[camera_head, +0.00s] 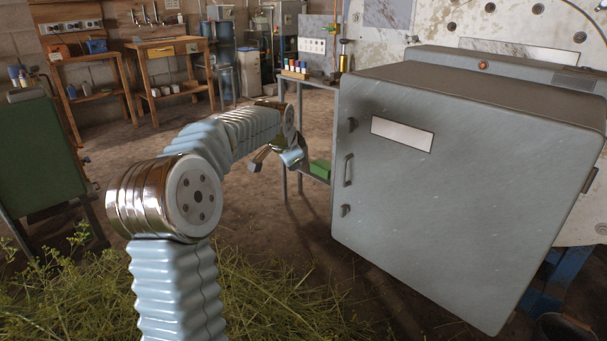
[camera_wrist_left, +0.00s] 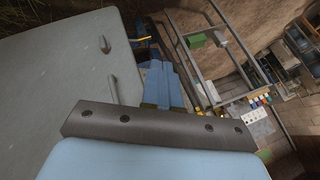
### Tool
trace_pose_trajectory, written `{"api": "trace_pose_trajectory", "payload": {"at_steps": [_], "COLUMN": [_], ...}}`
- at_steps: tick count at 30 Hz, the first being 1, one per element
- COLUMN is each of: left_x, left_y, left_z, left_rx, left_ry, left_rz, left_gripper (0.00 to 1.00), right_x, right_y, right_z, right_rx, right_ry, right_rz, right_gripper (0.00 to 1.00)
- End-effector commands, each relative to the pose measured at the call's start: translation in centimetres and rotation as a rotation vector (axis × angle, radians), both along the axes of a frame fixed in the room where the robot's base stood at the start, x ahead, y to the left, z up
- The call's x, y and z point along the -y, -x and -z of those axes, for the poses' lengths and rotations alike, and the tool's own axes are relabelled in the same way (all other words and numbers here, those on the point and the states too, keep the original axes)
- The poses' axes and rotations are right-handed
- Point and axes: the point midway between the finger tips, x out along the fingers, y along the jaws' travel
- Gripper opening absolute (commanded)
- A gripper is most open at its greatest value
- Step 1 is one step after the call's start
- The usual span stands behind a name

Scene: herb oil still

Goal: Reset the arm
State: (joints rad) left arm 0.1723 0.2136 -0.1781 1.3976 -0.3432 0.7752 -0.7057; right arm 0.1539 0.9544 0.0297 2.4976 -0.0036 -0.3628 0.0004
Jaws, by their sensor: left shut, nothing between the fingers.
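My left arm comes in from the lower left of the head view and bends toward the middle. My left gripper (camera_head: 258,160) is at its far end, to the left of the grey cabinet's door and apart from it. In the left wrist view the two blue fingers (camera_wrist_left: 164,85) lie together, shut and empty. My right gripper is not in view.
A big grey cabinet (camera_head: 450,190), its door closed, fills the right side; its door (camera_wrist_left: 60,90) is also close in the wrist view. A metal stand (camera_head: 284,130) holds small bottles and a green box (camera_head: 320,169). Cut herbs (camera_head: 270,295) lie in front. A green cabinet (camera_head: 38,155) stands left.

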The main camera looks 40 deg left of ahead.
Motion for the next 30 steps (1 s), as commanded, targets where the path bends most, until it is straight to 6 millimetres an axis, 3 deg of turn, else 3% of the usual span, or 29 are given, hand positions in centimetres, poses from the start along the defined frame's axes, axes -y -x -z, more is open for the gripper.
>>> {"api": "trace_pose_trajectory", "payload": {"at_steps": [3, 10, 14, 17, 20, 24, 27, 30], "left_x": [-0.7, -1.2, -1.0, 0.0, 2.7, 9.1, 14.3, 19.5], "left_y": [0.6, 1.1, 1.0, 0.2, -1.3, -2.6, -1.8, 0.6], "left_z": [-1.4, -2.1, -1.9, -0.1, 4.6, 14.4, 21.6, 28.3], "left_rx": [0.002, 0.000, -0.001, -0.010, -0.034, -0.087, -0.136, -0.195], "left_ry": [0.001, 0.000, 0.002, 0.025, 0.083, 0.215, 0.320, 0.425], "left_rz": [-0.002, 0.000, 0.001, 0.007, 0.019, 0.019, -0.002, -0.040], "left_gripper": [0.00, 0.00, 0.00, 0.00, 0.00, 0.00, 0.00, 0.00], "right_x": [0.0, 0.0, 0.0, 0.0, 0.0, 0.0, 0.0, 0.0], "right_y": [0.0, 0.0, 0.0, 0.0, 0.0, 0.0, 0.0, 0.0], "right_z": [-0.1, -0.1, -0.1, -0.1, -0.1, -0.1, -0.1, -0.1], "right_rx": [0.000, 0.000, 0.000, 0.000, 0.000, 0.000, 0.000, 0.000], "right_ry": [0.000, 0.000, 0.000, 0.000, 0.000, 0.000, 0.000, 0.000], "right_rz": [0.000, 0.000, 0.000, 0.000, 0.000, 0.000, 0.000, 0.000], "right_gripper": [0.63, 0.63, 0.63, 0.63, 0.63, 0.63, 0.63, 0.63]}}
